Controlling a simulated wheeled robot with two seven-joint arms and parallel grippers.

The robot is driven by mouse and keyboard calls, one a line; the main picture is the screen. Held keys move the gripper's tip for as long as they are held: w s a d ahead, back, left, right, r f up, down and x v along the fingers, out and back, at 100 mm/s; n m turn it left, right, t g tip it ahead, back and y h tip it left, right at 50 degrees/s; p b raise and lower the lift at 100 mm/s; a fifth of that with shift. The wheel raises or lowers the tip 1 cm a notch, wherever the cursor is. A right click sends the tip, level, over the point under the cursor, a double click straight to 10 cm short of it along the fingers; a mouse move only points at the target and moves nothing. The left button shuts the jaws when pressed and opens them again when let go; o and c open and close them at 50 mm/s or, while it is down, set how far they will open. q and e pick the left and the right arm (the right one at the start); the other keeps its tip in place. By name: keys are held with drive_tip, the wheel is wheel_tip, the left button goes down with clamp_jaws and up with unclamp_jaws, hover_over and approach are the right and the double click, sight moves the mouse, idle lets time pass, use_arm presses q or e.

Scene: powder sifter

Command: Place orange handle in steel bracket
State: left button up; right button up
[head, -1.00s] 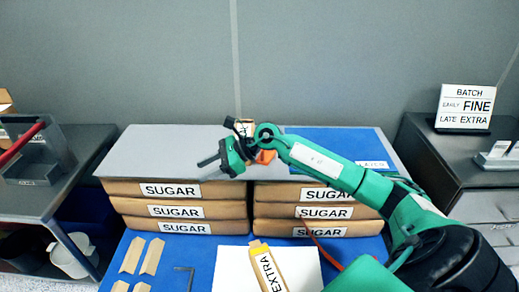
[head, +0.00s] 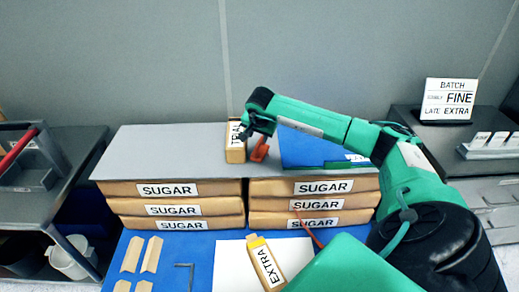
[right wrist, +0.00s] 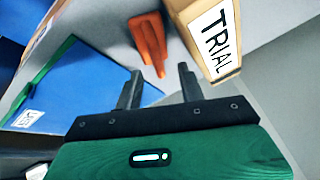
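In the head view the right gripper (head: 244,133) hangs in front of the TRIAL box, left of the handle. No steel bracket is clearly identifiable; a grey metal piece with pale upright tabs (head: 490,146) sits on the right cabinet. My left gripper is out of view.
The TRIAL box (head: 235,153) stands close beside the handle. A blue panel with a green edge (head: 322,150) lies to the right. Stacked SUGAR packs (head: 170,188) are in front. An EXTRA packet (head: 265,262) lies on white paper. The grey top (head: 165,150) is clear at left.

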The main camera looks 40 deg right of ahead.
sight(259, 142)
drive_tip(key=shift+x, duration=0.75)
drive_tip(key=p+x, duration=0.1)
drive_tip(key=x, duration=0.1)
drive_tip(key=p+x, duration=0.1)
drive_tip(key=x, duration=0.1)
drive_tip(key=shift+d+f, duration=0.3)
drive_tip(key=shift+f, duration=0.05)
drive_tip(key=shift+d+f, duration=0.1)
drive_tip(key=shift+f, duration=0.2)
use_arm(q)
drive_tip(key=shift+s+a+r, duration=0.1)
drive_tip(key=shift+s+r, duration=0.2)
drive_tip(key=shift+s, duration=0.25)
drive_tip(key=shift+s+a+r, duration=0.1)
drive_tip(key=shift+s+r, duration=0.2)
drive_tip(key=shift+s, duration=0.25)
use_arm(e)
drive_tip(key=shift+c, duration=0.2)
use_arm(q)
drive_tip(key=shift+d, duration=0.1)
use_arm(e)
clamp_jaws()
